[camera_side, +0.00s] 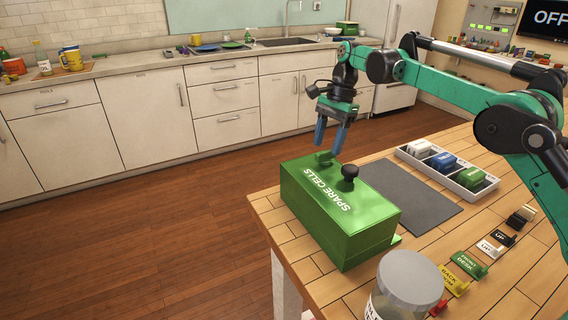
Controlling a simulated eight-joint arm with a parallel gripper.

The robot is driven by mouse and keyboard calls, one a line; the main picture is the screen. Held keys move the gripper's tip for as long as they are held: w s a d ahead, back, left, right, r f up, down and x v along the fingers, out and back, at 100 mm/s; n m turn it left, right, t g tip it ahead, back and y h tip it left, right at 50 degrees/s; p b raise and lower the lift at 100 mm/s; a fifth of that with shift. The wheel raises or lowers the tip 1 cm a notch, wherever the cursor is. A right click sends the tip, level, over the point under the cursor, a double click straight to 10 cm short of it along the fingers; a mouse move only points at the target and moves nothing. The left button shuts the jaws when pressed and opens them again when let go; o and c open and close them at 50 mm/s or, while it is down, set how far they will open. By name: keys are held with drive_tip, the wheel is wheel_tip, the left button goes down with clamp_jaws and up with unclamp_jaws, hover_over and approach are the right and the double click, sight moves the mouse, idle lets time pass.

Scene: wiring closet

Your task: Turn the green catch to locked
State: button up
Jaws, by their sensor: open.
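A green box (340,222) marked SPARE CELLS stands at the table's left edge. A small green piece (325,157), which looks like the green catch, sticks up at the far end of its lid. A round black knob (349,171) stands on the lid, nearer the camera. My gripper (328,150) points down at the green piece, its two blue fingers open and apart. The fingertips are at or just above the piece; I cannot tell whether they touch it. Which way the catch is turned is too small to tell.
A grey mat (408,200) lies right of the box. Behind it is a white tray (448,180) with white, blue and green blocks. A lidded jar (405,285) stands in front. Several small labelled pieces lie along the right side. The floor (150,240) left of the table is clear.

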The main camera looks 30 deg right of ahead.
sight(326, 157)
drive_tip(key=shift+n, duration=0.5)
drive_tip(key=shift+f, duration=1.15)
